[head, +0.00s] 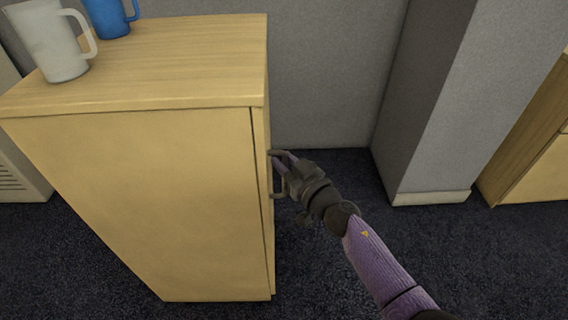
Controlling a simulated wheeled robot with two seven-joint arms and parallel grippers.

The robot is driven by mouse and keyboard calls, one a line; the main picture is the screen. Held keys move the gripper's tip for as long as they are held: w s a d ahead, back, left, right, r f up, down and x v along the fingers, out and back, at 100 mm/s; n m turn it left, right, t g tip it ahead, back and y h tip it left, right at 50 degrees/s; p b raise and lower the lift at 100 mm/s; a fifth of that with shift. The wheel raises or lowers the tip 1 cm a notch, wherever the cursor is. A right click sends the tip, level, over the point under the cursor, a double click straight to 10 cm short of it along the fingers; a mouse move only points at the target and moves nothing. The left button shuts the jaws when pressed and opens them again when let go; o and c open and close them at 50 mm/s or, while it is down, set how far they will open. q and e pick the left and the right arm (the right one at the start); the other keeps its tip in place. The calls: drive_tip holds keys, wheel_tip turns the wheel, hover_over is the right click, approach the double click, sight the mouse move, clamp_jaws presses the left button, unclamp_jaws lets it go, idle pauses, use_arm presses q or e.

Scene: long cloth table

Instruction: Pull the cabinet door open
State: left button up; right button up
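The light wood cabinet (140,190) stands on the left with its side panel facing me. Its door (262,200) shows almost edge-on at the right side, lying flush along the body with a thin dark seam, so it looks closed. A small handle (278,192) sticks out from the door's right face. My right gripper (279,166) is at the handle, its fingertips against or very near it. Whether the fingers are closed around the handle is too small to tell. My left gripper is not in view.
A white mug (54,42) and a blue mug (106,16) stand on the cabinet top (180,60). Dark carpet (330,270) is open right of the cabinet. A grey pillar (425,100) and another wooden cabinet (535,150) stand at the right.

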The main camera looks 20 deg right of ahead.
clamp_jaws()
idle(0.9)
idle(0.4)
